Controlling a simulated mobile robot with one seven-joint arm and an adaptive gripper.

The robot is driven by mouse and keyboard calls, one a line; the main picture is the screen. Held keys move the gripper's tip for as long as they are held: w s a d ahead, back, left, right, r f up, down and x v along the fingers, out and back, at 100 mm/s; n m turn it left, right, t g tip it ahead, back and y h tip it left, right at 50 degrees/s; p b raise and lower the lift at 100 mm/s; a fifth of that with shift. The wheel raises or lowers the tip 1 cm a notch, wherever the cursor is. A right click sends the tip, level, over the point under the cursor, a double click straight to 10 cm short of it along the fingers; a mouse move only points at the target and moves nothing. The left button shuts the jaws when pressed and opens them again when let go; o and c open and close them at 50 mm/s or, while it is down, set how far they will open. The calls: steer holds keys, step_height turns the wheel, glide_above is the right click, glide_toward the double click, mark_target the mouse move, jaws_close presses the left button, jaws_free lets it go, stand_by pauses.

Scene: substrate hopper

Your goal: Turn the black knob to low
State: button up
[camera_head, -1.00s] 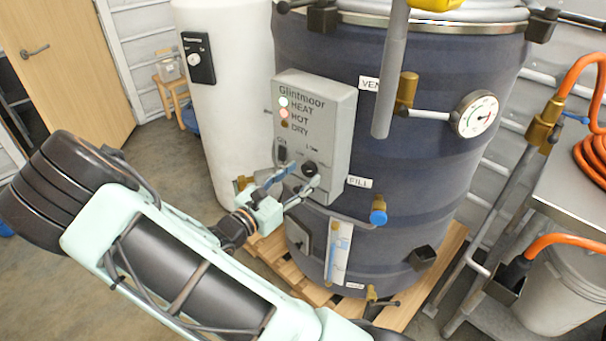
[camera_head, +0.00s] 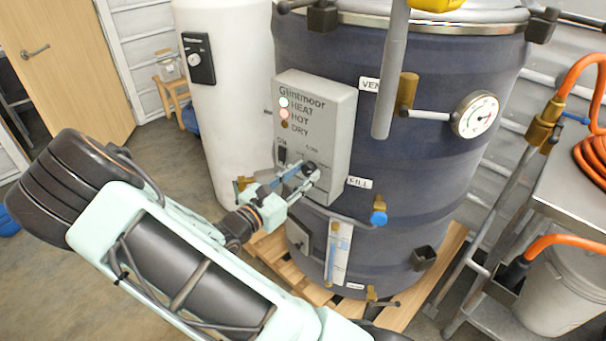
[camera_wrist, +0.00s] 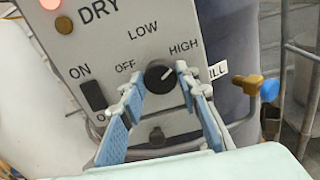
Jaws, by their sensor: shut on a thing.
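The black knob (camera_wrist: 159,78) is on the grey Glintmoor control box (camera_head: 334,108), below its lights. In the wrist view its white mark points up and right, towards HIGH. LOW is printed above it and OFF to its left. My gripper (camera_wrist: 160,86) has one blue-padded finger on each side of the knob and is shut on it. In the head view my gripper (camera_head: 308,176) reaches the lower part of the box from the lower left, and the knob (camera_head: 310,167) shows partly at the fingertips.
A black rocker switch (camera_wrist: 93,95) marked ON is left of the knob. A brass fitting with a blue cap (camera_head: 378,212) and a pipe are at the lower right of the box.

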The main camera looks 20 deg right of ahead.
steer(key=shift+r+n+p, duration=0.1)
steer(key=shift+n+p, duration=0.2)
steer(key=shift+p, duration=0.1)
steer(key=shift+r+n+p, duration=0.15)
steer(key=shift+n+p, duration=0.75)
steer(key=shift+p, duration=0.3)
steer(key=n+p, duration=0.3)
steer(key=shift+n+p, duration=0.3)
steer(key=n+p, duration=0.2)
steer(key=n, duration=0.1)
steer(key=shift+f+n+p, duration=0.3)
steer(key=shift+n+p, duration=0.5)
steer(key=shift+n, duration=0.5)
steer(key=o, duration=1.2)
steer(key=shift+c, duration=0.2)
